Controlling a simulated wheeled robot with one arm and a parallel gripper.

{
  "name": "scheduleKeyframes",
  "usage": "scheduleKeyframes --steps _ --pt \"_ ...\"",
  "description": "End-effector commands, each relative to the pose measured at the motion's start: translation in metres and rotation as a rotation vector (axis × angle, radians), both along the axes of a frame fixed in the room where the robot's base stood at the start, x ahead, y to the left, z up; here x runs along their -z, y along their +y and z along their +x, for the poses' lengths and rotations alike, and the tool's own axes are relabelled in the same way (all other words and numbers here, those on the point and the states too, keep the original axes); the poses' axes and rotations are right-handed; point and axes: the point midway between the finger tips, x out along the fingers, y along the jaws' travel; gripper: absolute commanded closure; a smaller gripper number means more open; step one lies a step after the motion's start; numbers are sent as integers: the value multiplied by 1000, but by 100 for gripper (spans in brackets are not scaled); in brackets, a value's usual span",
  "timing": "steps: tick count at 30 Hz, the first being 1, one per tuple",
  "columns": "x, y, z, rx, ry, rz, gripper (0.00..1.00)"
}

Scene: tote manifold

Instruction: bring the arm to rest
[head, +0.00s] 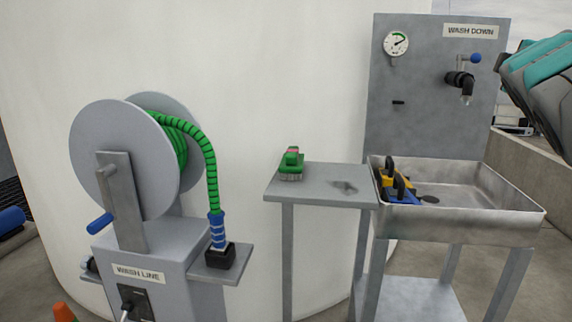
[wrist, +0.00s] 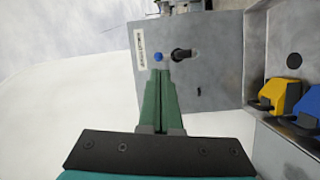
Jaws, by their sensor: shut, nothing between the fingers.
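My gripper (wrist: 160,74) shows in the wrist view with its green fingers together and nothing between them. The fingers point toward the grey wash-down panel (wrist: 215,75), and their tips overlap the area of its tap (wrist: 181,55) and blue knob (wrist: 158,57). I cannot tell the distance to the panel. In the head view, teal and grey parts of my arm (head: 540,85) come in at the right edge, beside the panel. The gripper itself is not clear there.
A steel sink (head: 470,218) holds yellow and blue items (head: 400,187) with black handles. A green brush (head: 291,163) lies on the side table (head: 320,183). A hose reel (head: 120,155) stands left, its blue nozzle (head: 217,230) in a black holder. A concrete wall (head: 535,165) runs right.

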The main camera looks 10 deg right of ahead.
Motion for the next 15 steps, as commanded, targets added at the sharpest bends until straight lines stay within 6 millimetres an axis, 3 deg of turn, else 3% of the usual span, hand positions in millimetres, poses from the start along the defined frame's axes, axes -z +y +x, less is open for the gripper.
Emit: scheduleKeyframes --steps 8,15 --pt "49 24 13 -20 35 153 100" --pt "119 62 22 -27 102 358 100"
